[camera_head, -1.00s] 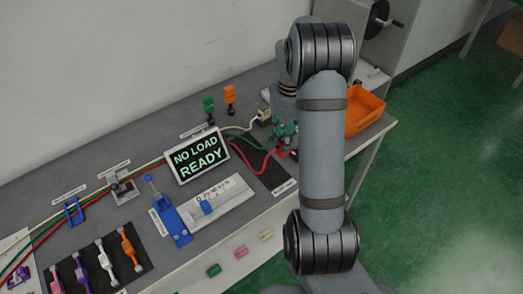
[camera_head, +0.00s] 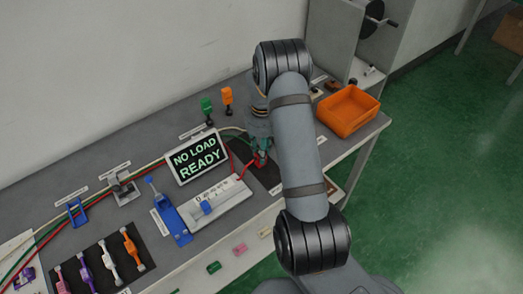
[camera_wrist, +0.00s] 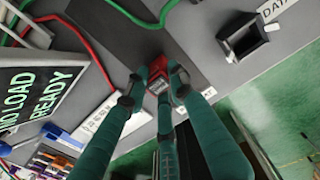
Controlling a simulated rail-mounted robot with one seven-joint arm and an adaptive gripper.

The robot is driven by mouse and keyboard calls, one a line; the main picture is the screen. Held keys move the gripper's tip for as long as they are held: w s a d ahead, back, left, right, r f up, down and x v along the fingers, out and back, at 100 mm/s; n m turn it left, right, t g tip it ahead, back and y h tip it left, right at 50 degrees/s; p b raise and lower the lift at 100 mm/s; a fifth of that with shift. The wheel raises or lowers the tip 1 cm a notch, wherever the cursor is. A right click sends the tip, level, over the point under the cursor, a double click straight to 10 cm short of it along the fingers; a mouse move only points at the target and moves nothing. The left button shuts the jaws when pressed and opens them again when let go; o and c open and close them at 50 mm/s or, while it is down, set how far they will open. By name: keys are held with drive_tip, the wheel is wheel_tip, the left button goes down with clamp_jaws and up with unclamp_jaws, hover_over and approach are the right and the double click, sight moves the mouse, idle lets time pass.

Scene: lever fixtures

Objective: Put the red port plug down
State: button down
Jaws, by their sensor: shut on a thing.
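The red port plug (camera_wrist: 161,70) is between the fingertips of my gripper (camera_wrist: 160,88) in the wrist view. The gripper is shut on it. In the head view my gripper (camera_head: 260,148) points down over the black mat (camera_head: 268,178), with the red plug (camera_head: 261,162) at its tips. A red cable (camera_head: 243,172) runs near the plug. In the wrist view the plug overlaps the edge of the black mat (camera_wrist: 105,28). I cannot tell whether it touches the surface.
A dark socket block (camera_wrist: 243,38) stands beside the plug in the wrist view. The display (camera_head: 198,156) reading "NO LOAD READY" and a slider fixture (camera_head: 225,200) are to the left. An orange bin (camera_head: 347,110) is to the right. Green (camera_head: 207,106) and orange (camera_head: 227,97) fixtures stand behind.

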drive_tip(key=shift+f, duration=0.15)
drive_tip(key=shift+f+b, duration=0.1)
drive_tip(key=shift+b, duration=0.2)
drive_tip(key=c, duration=1.6)
unclamp_jaws()
drive_tip(key=shift+o, duration=0.6)
wheel_tip(320, 180, up, 12)
drive_tip(key=b, duration=0.1)
drive_tip(key=shift+r, duration=0.25)
drive_tip(key=shift+f, duration=0.1)
